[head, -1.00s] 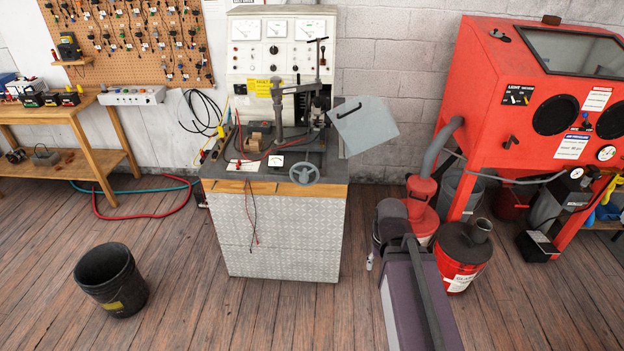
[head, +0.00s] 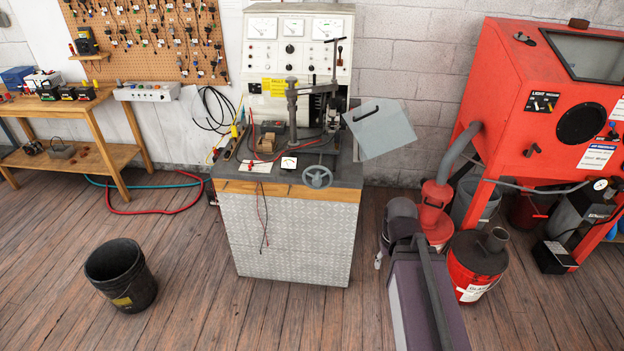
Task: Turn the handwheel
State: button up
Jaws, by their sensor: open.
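The handwheel (head: 317,176) is a grey spoked wheel at the front edge of the test bench (head: 290,235), right of the middle. It faces me and nothing covers it. My arm rises from the bottom right of the picture. My gripper (head: 378,262) is small in view, low beside my arm, to the right of the bench and below the handwheel. It is open and clear of the wheel. Its fingers are mostly hidden behind my arm.
A grey tilted guard plate (head: 380,128) sticks out at the bench's right side. A red blasting cabinet (head: 545,100) and red buckets (head: 475,265) stand at the right. A black bucket (head: 120,275) is on the floor at left. The floor before the bench is clear.

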aim_at(317, 181)
jog(key=i, duration=0.85)
jog(key=z, duration=0.05)
